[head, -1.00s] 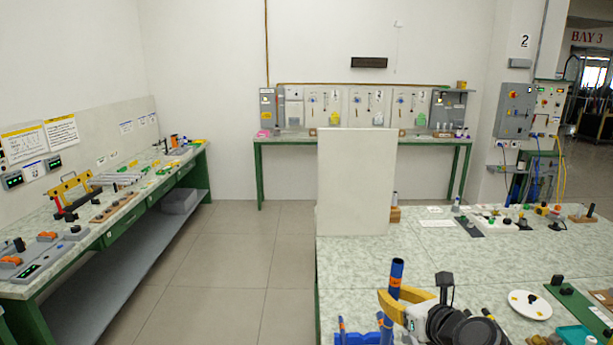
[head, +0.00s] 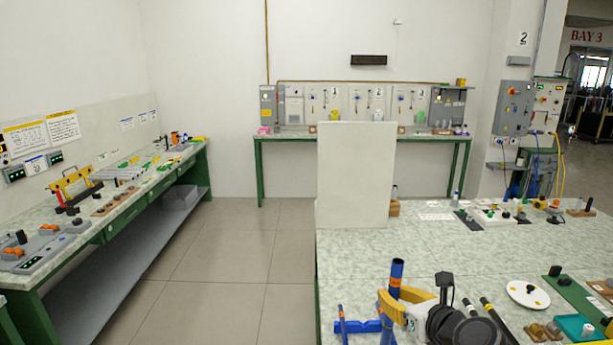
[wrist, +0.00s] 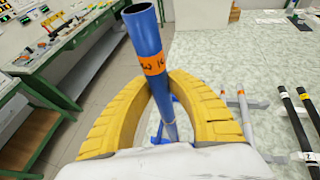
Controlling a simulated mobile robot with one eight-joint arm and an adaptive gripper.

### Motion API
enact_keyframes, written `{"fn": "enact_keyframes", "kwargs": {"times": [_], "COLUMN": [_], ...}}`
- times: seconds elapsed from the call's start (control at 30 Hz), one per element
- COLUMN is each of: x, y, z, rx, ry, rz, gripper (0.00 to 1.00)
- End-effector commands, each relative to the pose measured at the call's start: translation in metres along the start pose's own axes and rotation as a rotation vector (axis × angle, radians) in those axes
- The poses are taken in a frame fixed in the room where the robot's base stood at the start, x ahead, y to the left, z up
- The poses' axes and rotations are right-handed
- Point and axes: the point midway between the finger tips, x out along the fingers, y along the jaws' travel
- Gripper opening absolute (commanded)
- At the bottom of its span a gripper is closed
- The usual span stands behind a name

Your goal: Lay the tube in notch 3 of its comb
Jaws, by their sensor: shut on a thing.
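A blue tube (head: 397,275) with an orange label stands nearly upright in my gripper (head: 392,305). In the wrist view the tube (wrist: 143,38) rises between the two curved yellow fingers of my gripper (wrist: 160,98), which are shut on it below the orange band. A blue comb-like holder (head: 365,326) is on the bench just left of and below my gripper. A thin blue rod with an orange band (head: 342,325) stands out at its left end. My gripper hides part of the holder, and I cannot read its notch numbers.
Black rods (head: 487,309) with pale bands lie right of my gripper; they also show in the wrist view (wrist: 295,118). A white round plate (head: 528,293) and a green board (head: 575,297) lie further right. A tall white panel (head: 357,175) stands at the bench's left end.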

Motion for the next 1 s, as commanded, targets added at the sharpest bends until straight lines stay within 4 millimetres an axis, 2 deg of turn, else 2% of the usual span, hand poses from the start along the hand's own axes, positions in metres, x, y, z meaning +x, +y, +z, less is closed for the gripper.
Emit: {"fn": "enact_keyframes", "kwargs": {"times": [0.03, 0.13, 0.27, 0.4, 0.5, 0.57, 0.67, 1.0], "x": [0.007, 0.011, 0.010, 0.006, 0.003, 0.005, 0.017, 0.091], "y": [0.000, -0.007, -0.038, -0.080, -0.100, -0.106, -0.102, -0.048], "z": [-0.018, -0.020, 0.008, 0.040, 0.053, 0.056, 0.053, 0.029], "rx": [0.000, 0.001, 0.006, 0.009, 0.008, 0.006, 0.003, 0.002], "ry": [0.000, 0.001, 0.006, 0.005, 0.003, 0.002, 0.001, 0.000], "rz": [0.000, -0.003, -0.007, -0.005, -0.002, 0.000, 0.006, 0.006], "gripper": [0.04, 0.04, 0.04, 0.04, 0.04, 0.04, 0.04, 0.04]}}
